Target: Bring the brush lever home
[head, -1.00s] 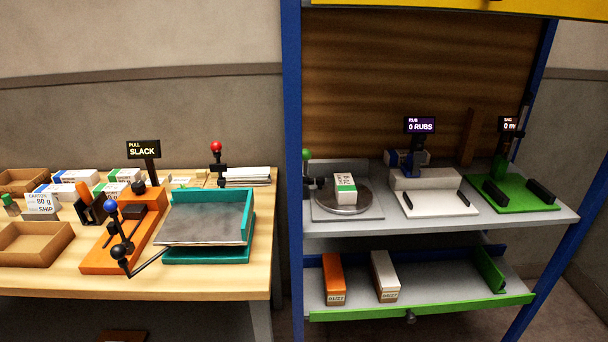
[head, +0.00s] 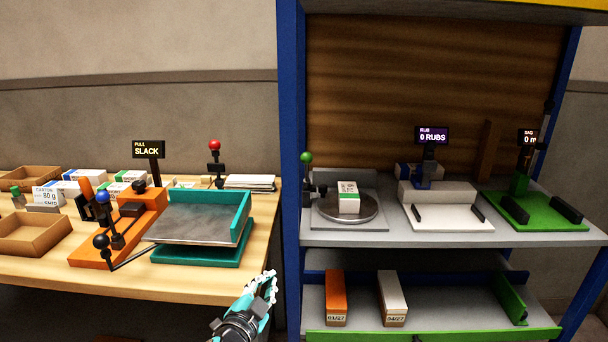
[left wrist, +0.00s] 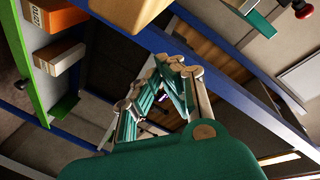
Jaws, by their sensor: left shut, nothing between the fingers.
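Several ball-topped levers show in the head view, and I cannot tell by label which is the brush lever. A green-ball lever (head: 306,159) stands at the left of the shelf turntable (head: 377,210), which bears a white-and-green carton (head: 348,197). A red-ball lever (head: 215,147) stands at the back of the wooden bench. A blue-ball lever (head: 103,198) rises from the orange station. My left gripper (head: 268,285) is shut and empty, low in front of the bench's right end, apart from every lever. In the left wrist view its fingers (left wrist: 165,75) converge. My right gripper is not in view.
A blue post (head: 290,130) divides the wooden bench (head: 215,286) from the shelving. A RUB display (head: 432,135) reads 0 RUBS, above a white station. Orange (head: 336,297) and white (head: 392,298) boxes stand on the lower shelf. A teal tray (head: 240,225) sits near the bench's edge.

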